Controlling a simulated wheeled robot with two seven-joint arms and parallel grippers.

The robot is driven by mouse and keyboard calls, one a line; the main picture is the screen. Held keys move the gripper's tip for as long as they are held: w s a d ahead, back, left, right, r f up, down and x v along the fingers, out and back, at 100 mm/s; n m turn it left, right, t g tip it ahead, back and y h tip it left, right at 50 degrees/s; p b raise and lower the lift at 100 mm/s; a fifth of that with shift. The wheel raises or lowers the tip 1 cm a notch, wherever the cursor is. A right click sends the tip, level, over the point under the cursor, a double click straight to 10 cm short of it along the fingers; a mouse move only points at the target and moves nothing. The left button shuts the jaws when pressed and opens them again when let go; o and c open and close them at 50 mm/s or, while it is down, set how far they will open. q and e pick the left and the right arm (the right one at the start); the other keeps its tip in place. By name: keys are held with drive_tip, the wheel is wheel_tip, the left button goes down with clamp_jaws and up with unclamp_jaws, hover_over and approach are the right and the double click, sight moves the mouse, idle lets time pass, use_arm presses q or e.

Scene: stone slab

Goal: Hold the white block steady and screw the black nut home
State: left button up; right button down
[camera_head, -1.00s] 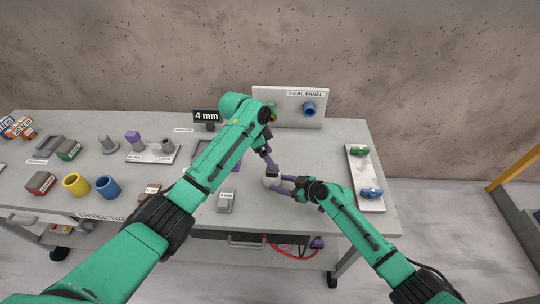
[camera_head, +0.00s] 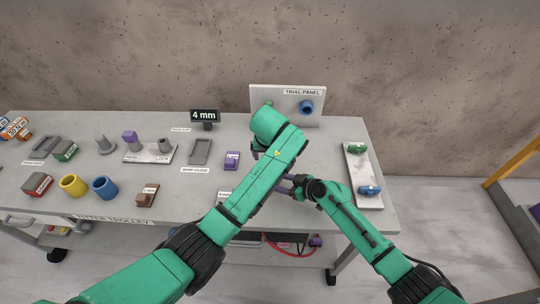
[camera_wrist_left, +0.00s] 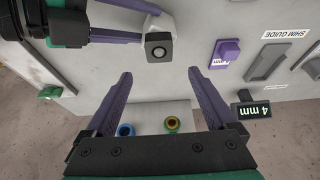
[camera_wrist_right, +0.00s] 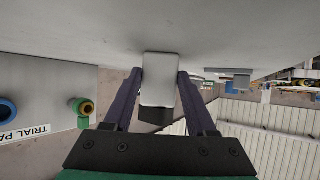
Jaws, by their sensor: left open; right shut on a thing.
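The white block (camera_wrist_left: 165,24) is held between the fingers of my right gripper (camera_wrist_right: 160,73), and it also shows in the right wrist view (camera_wrist_right: 160,84). The black nut (camera_wrist_left: 158,40) sits on the end of the block, with a round grey centre. In the right wrist view the nut (camera_wrist_right: 154,115) is a dark piece against the block. My left gripper (camera_wrist_left: 160,73) is open and empty, apart from the nut, which appears beyond its fingertips. In the head view my left arm hides the block, the nut and the left fingers.
The trial panel (camera_head: 262,98) stands at the back of the table. A white plate (camera_head: 359,176) with green and blue parts lies at the right. A purple part (camera_head: 232,160), the shim guide (camera_head: 200,151) and the 4 mm display (camera_head: 205,116) are left of my arms.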

use_arm(q)
drive_tip(key=shift+f, duration=2.55)
clamp_jaws()
